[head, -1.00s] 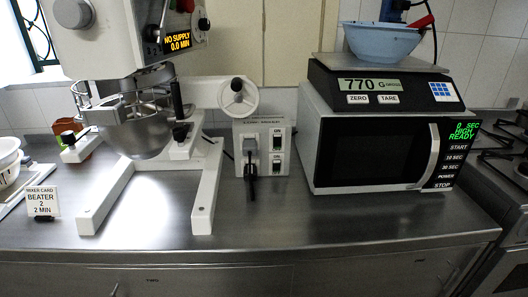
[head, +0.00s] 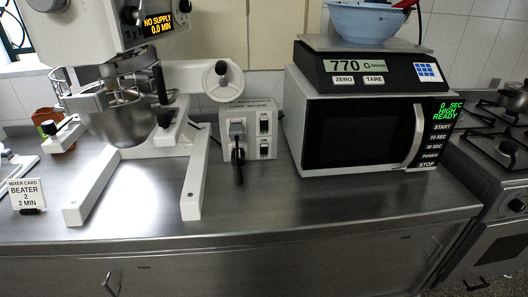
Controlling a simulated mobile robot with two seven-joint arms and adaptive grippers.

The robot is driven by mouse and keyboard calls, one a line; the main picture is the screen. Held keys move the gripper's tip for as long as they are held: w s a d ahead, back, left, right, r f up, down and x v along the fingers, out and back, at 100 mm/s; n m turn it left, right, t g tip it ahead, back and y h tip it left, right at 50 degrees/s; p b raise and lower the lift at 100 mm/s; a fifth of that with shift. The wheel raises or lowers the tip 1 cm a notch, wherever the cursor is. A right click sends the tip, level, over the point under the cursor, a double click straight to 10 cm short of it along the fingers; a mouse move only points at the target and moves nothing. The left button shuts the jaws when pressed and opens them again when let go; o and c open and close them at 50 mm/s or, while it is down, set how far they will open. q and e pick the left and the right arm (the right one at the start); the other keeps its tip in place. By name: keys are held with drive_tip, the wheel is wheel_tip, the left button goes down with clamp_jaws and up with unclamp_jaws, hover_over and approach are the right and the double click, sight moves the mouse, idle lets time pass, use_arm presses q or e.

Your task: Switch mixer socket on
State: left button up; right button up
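The mixer socket (head: 250,146) is a grey-white box on the steel counter, between the mixer and the microwave. A black plug with a cord (head: 238,150) sits in its left side. Two dark rocker switches (head: 264,128) are on its right side, one above the other, with "ON" printed above the upper one. The switch positions are too small to tell. The white stand mixer (head: 110,30) at the left has a display (head: 158,25) reading "NO SUPPLY 0.0 MIN", and a steel bowl (head: 124,122). Neither of my grippers is in view.
A microwave (head: 360,135) stands right of the socket, with a scale (head: 365,68) reading 770 g and a blue bowl (head: 365,20) on top. A mixer card (head: 27,193) stands at the left. A stove (head: 500,160) is at the right. The counter front (head: 300,205) is clear.

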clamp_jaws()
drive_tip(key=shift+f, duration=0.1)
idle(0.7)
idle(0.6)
